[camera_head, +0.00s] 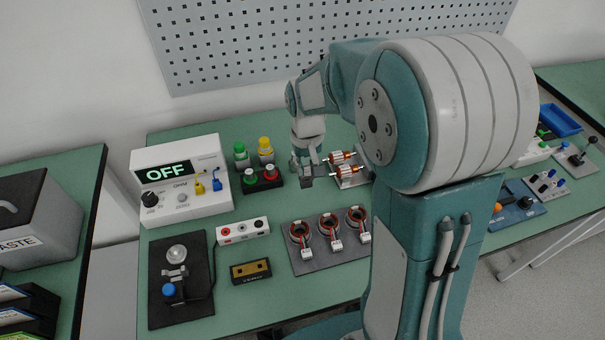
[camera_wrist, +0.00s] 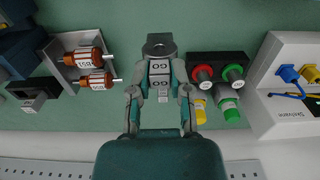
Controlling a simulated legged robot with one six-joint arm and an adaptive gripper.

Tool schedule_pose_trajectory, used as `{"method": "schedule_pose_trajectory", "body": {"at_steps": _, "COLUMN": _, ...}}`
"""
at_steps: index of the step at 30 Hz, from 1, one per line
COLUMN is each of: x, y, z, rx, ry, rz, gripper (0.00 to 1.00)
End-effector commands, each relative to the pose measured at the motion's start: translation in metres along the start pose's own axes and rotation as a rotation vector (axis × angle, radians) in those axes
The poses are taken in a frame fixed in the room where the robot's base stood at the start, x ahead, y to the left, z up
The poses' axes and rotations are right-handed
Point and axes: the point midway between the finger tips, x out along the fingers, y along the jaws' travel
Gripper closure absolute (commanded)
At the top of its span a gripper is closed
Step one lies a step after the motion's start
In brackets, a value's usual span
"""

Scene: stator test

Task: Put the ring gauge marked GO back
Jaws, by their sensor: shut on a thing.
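My gripper (camera_wrist: 160,70) is shut on a grey ring gauge (camera_wrist: 158,46) with GO on its pale labels. The ring end sticks out past the fingertips in the wrist view. In the head view my gripper (camera_head: 306,175) hangs over the table, between the black block with green and red knobs and the tray of copper-wound rotors. The gauge is too small there to make out clearly. I cannot tell from these frames which spot belongs to the gauge.
The black knob block (camera_head: 262,182) and the rotor tray (camera_head: 347,183) stand close on either side. An ohmmeter (camera_head: 182,182) reads OFF. A stator mat (camera_head: 327,262) and a dark case (camera_head: 251,281) lie nearer. Green table is bare between them.

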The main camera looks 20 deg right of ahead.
Motion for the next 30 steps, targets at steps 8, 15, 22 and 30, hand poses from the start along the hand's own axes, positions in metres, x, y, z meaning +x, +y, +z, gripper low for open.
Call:
{"method": "schedule_pose_trajectory", "body": {"at_steps": 8, "x": 0.029, "y": 0.000, "z": -0.025, "rx": 0.000, "ry": 0.001, "rz": 0.000, "gripper": 1.00}}
{"method": "schedule_pose_trajectory", "body": {"at_steps": 15, "x": 0.054, "y": 0.000, "z": -0.030, "rx": 0.000, "ry": -0.002, "rz": 0.000, "gripper": 1.00}}
{"method": "schedule_pose_trajectory", "body": {"at_steps": 22, "x": 0.066, "y": 0.000, "z": -0.031, "rx": 0.000, "ry": 0.002, "rz": 0.000, "gripper": 1.00}}
{"method": "schedule_pose_trajectory", "body": {"at_steps": 30, "x": 0.068, "y": 0.000, "z": -0.030, "rx": 0.000, "ry": 0.001, "rz": 0.000, "gripper": 0.44}}
